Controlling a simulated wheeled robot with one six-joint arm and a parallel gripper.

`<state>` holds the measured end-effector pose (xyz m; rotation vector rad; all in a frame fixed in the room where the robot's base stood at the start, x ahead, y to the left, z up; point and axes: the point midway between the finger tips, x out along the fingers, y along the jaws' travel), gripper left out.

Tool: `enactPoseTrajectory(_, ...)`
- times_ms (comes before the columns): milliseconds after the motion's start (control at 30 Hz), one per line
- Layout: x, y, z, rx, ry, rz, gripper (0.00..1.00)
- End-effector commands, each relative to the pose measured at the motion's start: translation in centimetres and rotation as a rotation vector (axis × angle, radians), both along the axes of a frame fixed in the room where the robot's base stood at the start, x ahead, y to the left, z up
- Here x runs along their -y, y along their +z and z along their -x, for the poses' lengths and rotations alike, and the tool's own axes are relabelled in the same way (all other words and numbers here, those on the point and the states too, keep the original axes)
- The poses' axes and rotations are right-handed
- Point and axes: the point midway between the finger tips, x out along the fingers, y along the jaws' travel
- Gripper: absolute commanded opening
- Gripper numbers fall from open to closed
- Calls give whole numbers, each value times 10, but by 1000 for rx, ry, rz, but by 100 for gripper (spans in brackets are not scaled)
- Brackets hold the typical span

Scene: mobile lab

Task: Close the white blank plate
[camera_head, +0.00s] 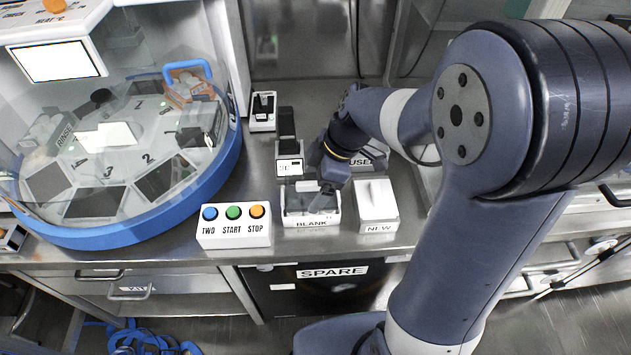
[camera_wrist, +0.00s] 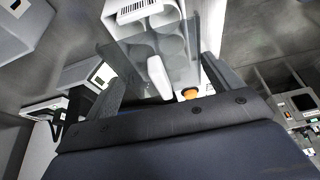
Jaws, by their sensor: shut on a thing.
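The white blank plate (camera_head: 297,214) is an open-topped box labelled BLANK on the steel bench, right of the button box. In the wrist view, a white plate with round wells (camera_wrist: 168,22) and a barcode label shows at the top. A clear lid (camera_wrist: 132,52) with a white knob (camera_wrist: 158,77) lies between my fingers. My gripper (camera_head: 326,192) is low over the blank plate, its fingers (camera_wrist: 163,82) at the two sides of the lid, shut on it. My gripper hides part of the plate, so I cannot tell if the lid touches it.
The white NEW box (camera_head: 376,203) stands close on the right. A button box (camera_head: 234,226) with blue, green and orange buttons stands on the left. A domed carousel with a blue rim (camera_head: 150,225) fills the left. Small devices (camera_head: 288,160) stand behind. The USED label (camera_head: 362,161) is partly hidden by my arm.

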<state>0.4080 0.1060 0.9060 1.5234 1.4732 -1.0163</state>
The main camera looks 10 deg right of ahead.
Motion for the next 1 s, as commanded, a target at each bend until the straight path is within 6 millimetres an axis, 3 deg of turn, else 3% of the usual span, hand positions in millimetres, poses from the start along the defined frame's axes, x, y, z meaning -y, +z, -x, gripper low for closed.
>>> enactPoseTrajectory(1000, 0, -14, 0, 0, 0, 0, 65)
